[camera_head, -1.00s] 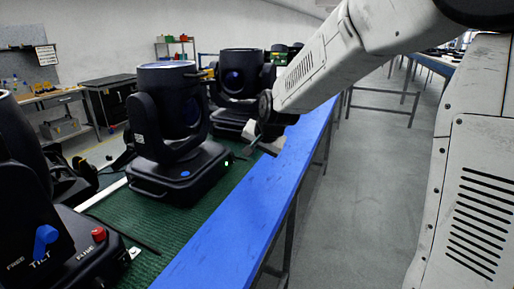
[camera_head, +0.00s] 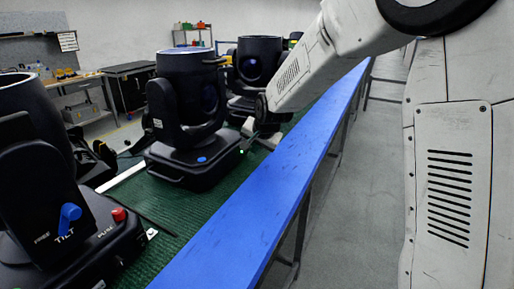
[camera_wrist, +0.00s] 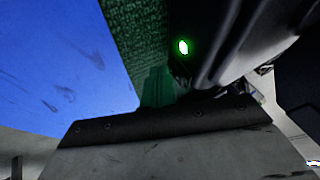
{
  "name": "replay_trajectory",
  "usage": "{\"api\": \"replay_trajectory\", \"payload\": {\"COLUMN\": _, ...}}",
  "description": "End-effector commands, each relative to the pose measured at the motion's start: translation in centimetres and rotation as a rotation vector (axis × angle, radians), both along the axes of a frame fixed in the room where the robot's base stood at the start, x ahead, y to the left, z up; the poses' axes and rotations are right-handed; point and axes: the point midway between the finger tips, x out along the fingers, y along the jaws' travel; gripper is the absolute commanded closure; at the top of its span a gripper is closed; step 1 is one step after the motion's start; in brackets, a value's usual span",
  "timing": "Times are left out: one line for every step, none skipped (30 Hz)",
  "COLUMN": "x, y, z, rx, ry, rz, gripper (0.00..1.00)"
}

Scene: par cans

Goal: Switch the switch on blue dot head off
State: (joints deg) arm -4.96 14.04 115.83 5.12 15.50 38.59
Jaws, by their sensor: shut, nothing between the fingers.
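The blue dot head (camera_head: 188,100) is a black moving-head lamp standing upright on the green mat. A blue dot (camera_head: 202,159) is on top of its base. A small lit green light (camera_head: 241,151) is on the right side of that base. The green light (camera_wrist: 183,47) also shows in the wrist view, on a dark wall. My gripper (camera_head: 259,138) is shut and empty, close beside the base's right side near the light. I cannot tell whether it touches the base. The switch's own shape is too small to make out.
Another black head (camera_head: 256,75) stands behind. A blue table edge (camera_head: 235,228) runs along the right, with open floor beyond.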

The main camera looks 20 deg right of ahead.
Motion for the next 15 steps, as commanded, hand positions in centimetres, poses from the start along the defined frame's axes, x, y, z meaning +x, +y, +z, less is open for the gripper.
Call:
{"api": "replay_trajectory", "payload": {"x": 0.2, "y": 0.2, "z": -0.2, "rx": 0.000, "ry": 0.001, "rz": 0.001, "gripper": 1.00}}
{"api": "replay_trajectory", "payload": {"x": 0.1, "y": 0.1, "z": -0.2, "rx": 0.000, "ry": 0.001, "rz": 0.001, "gripper": 1.00}}
{"api": "replay_trajectory", "payload": {"x": 0.1, "y": 0.1, "z": -0.2, "rx": 0.000, "ry": 0.001, "rz": 0.001, "gripper": 1.00}}
{"api": "replay_trajectory", "payload": {"x": 0.1, "y": 0.1, "z": -0.2, "rx": 0.000, "ry": 0.001, "rz": 0.001, "gripper": 1.00}}
{"api": "replay_trajectory", "payload": {"x": 0.1, "y": 0.1, "z": -0.1, "rx": 0.000, "ry": 0.001, "rz": 0.001, "gripper": 1.00}}
{"api": "replay_trajectory", "payload": {"x": 0.1, "y": 0.1, "z": -0.1, "rx": 0.000, "ry": 0.001, "rz": 0.001, "gripper": 1.00}}
{"api": "replay_trajectory", "payload": {"x": 0.1, "y": 0.1, "z": -0.1, "rx": 0.000, "ry": 0.001, "rz": 0.001, "gripper": 1.00}}
{"api": "replay_trajectory", "payload": {"x": 0.1, "y": 0.1, "z": -0.1, "rx": 0.000, "ry": 0.001, "rz": 0.001, "gripper": 1.00}}
{"api": "replay_trajectory", "payload": {"x": 0.1, "y": 0.2, "z": 0.0, "rx": -0.001, "ry": 0.000, "rz": 0.001, "gripper": 1.00}}
{"api": "replay_trajectory", "payload": {"x": 0.1, "y": 0.1, "z": 0.0, "rx": 0.000, "ry": -0.001, "rz": 0.001, "gripper": 1.00}}
{"api": "replay_trajectory", "payload": {"x": 0.1, "y": 0.2, "z": 0.1, "rx": 0.000, "ry": -0.001, "rz": 0.001, "gripper": 1.00}}
{"api": "replay_trajectory", "payload": {"x": 0.1, "y": 0.2, "z": 0.3, "rx": 0.000, "ry": -0.001, "rz": 0.001, "gripper": 1.00}}
{"api": "replay_trajectory", "payload": {"x": 0.1, "y": 0.2, "z": 0.4, "rx": 0.000, "ry": -0.001, "rz": 0.001, "gripper": 1.00}}
{"api": "replay_trajectory", "payload": {"x": 0.1, "y": 0.2, "z": 0.6, "rx": 0.000, "ry": -0.002, "rz": 0.001, "gripper": 1.00}}
{"api": "replay_trajectory", "payload": {"x": 0.1, "y": 0.2, "z": 0.8, "rx": 0.000, "ry": -0.002, "rz": 0.001, "gripper": 1.00}}
